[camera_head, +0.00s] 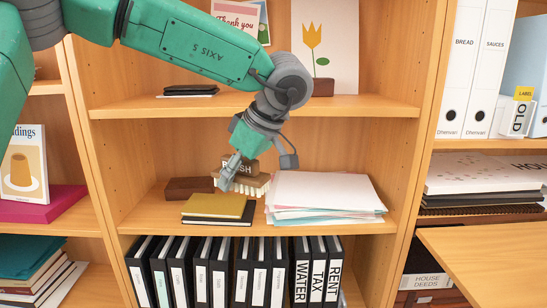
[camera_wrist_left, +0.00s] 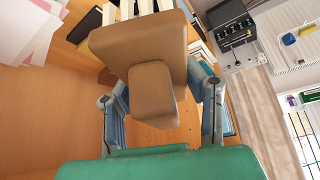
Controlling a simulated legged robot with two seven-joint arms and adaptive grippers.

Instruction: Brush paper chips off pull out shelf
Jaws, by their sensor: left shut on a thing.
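The brush (camera_head: 256,184), a brown block with pale bristles, is on the middle shelf of the central bookcase, beside a paper stack. My left gripper (camera_head: 252,171) reaches down over it from above. In the left wrist view the brush's brown body (camera_wrist_left: 140,45) and handle (camera_wrist_left: 153,92) sit between my left fingers, and the gripper is shut on it. Whether the brush is lifted off the shelf cannot be told. The pull-out shelf (camera_head: 490,262), a plain wooden board, juts out at the lower right; only part shows, and no paper chips can be made out on it. My right gripper is out of view.
A loose paper stack (camera_head: 322,194) lies right of the brush. A yellow notebook (camera_head: 214,206) lies in front and a dark brown block (camera_head: 188,188) to the left. Black binders (camera_head: 250,270) fill the shelf below. The upper shelf (camera_head: 250,106) is above my gripper.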

